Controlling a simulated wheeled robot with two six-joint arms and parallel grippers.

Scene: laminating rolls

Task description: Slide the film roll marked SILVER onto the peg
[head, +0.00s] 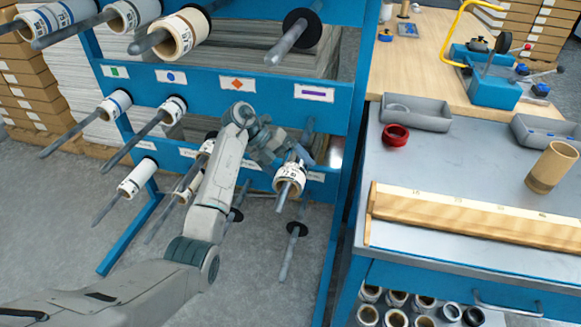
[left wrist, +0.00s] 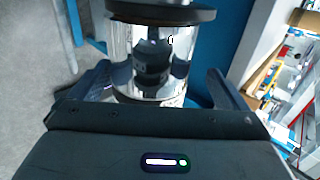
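A short shiny roll (head: 290,174) with a pale core and a dark-lettered label sits around a grey peg (head: 282,201) in the rack's lower row. In the left wrist view the mirror-like silver roll (left wrist: 150,60) lies close to a black disc (left wrist: 160,14). I cannot read its marking clearly. My left gripper (head: 288,152) is at this roll, partly hiding it. In the left wrist view its fingers stand apart on both sides of the roll, with a gap visible at the right finger. My right gripper is not in view.
The blue rack (head: 345,130) carries several pegs, some with rolls, and symbol labels. An empty peg (head: 288,255) sticks out below.

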